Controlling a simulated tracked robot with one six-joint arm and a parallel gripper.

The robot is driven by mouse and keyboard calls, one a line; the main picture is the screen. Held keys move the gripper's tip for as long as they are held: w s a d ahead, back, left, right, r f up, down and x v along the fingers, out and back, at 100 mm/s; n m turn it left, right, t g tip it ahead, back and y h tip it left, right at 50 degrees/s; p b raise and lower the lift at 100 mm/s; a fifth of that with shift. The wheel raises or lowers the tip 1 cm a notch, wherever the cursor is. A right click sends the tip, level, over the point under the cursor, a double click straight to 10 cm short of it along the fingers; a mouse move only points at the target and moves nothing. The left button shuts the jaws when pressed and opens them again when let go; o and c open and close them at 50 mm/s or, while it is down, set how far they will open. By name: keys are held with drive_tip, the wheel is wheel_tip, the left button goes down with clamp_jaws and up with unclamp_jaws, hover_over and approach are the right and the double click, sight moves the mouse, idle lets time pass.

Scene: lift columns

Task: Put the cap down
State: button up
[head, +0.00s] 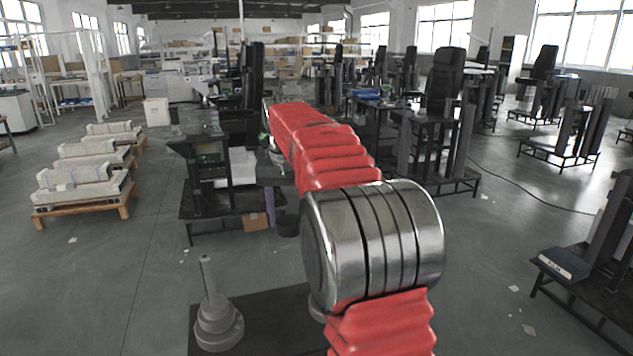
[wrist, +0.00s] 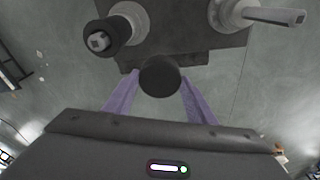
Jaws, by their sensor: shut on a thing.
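My gripper (wrist: 160,84) is shut on the cap (wrist: 159,75), a dark round piece between its two purple fingers in the wrist view. In the head view, a purple finger (head: 270,204) and the dark cap (head: 287,223) show just left of my red-sleeved arm. The cap is held above the floor. Beyond it in the wrist view lies a dark base plate (wrist: 188,50) with two grey stands. The left stand (wrist: 128,16) carries a dark collar around a square tip. The right stand (wrist: 230,12) has a bare pale rod.
In the head view, the dark plate (head: 262,325) lies at the bottom, with a stepped grey stand (head: 217,315) and its upright rod on the left. My arm hides most of the other stand. A black workbench (head: 215,208) stands behind. Open floor lies to the left.

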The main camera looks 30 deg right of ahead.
drive_tip(key=a+f+n, duration=0.2)
drive_tip(key=a+f, duration=0.1)
drive_tip(key=f, duration=0.3)
drive_tip(key=a+f+n, duration=0.2)
drive_tip(key=a+f, duration=0.2)
drive_tip(key=f, duration=0.2)
drive_tip(key=w+a+f+n, duration=0.1)
drive_tip(key=a+f+n, duration=0.1)
drive_tip(key=a+f, duration=0.2)
wheel_tip(320, 180, down, 2)
drive_tip(key=shift+w+f+y, duration=0.1)
drive_tip(key=shift+f+y, duration=0.05)
drive_tip(key=shift+y, duration=0.25)
